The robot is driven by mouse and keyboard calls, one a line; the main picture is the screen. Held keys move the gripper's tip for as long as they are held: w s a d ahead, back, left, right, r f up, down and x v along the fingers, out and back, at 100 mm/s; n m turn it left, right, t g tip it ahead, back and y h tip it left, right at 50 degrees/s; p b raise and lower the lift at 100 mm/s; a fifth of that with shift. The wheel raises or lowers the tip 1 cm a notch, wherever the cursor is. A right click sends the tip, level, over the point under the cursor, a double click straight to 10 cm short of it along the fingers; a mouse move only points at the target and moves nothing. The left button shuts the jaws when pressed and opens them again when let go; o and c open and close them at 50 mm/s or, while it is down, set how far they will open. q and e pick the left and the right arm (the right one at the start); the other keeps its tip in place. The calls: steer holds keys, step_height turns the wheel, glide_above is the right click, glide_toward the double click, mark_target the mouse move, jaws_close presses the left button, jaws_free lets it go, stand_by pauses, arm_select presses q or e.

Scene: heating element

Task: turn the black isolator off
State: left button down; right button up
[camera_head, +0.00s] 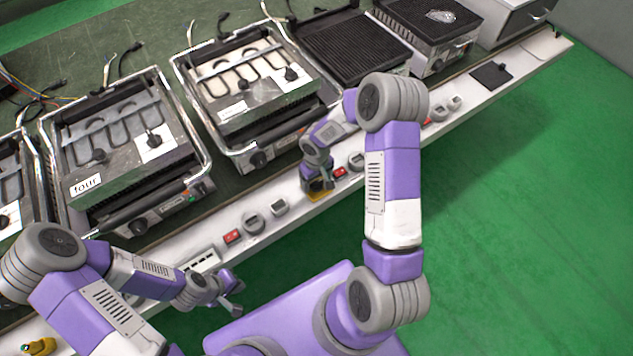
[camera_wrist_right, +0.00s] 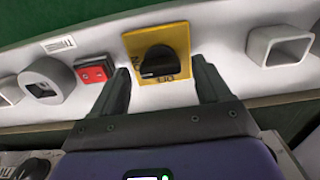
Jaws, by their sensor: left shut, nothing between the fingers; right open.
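The black isolator is a black rotary knob (camera_wrist_right: 158,61) on a square yellow plate (camera_wrist_right: 173,37) on the white panel front. White-on-black marks are not clear, but lettering like ON shows at the plate's left and OFF at its lower edge. My right gripper (camera_wrist_right: 162,82) is open, its fingers either side of the plate's lower part, with the knob between them. Contact with the knob cannot be told. In the head view my right gripper (camera_head: 319,184) covers most of the yellow plate (camera_head: 319,196). My left gripper (camera_head: 234,296) is shut and empty, in front of the panel at lower left.
A red switch (camera_wrist_right: 95,70) and a round grey socket (camera_wrist_right: 46,82) lie left of the isolator; a square grey socket (camera_wrist_right: 279,46) lies right. Grills (camera_head: 124,151) stand on the bench behind the panel (camera_head: 296,205). Green floor (camera_head: 500,230) is clear at right.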

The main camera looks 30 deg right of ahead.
steer(key=shift+f, duration=0.5)
steer(key=shift+c, duration=0.4)
steer(key=c, duration=1)
steer(key=shift+o, duration=0.2)
